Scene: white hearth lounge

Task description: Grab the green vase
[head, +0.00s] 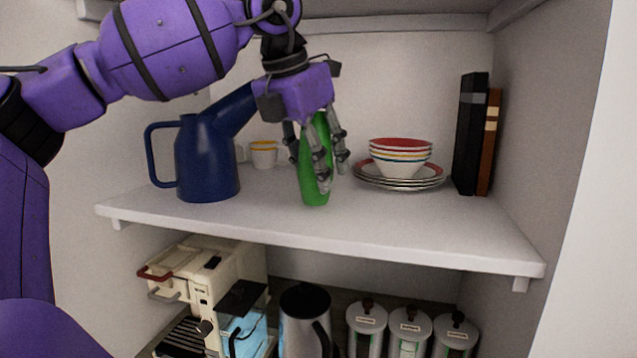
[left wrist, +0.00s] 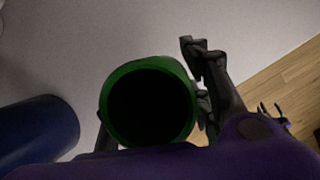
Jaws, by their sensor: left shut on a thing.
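The green vase (head: 315,170) stands upright on the white shelf (head: 400,222), near its front edge. My left gripper (head: 322,165) reaches down over the vase from above, its fingers closed around the vase's sides. The upper part of the vase is partly hidden by the gripper. In the left wrist view the round open mouth of the vase (left wrist: 150,103) shows from above, with a dark inside. A finger of my left gripper (left wrist: 205,95) lies against its right side.
A blue watering can (head: 205,160) stands close to the left. Yellow-rimmed cups (head: 263,155) sit behind. Stacked bowls (head: 400,158) on plates and upright books (head: 468,135) are to the right. Below stand a coffee machine (head: 225,275), a kettle (head: 305,320) and jars (head: 408,330).

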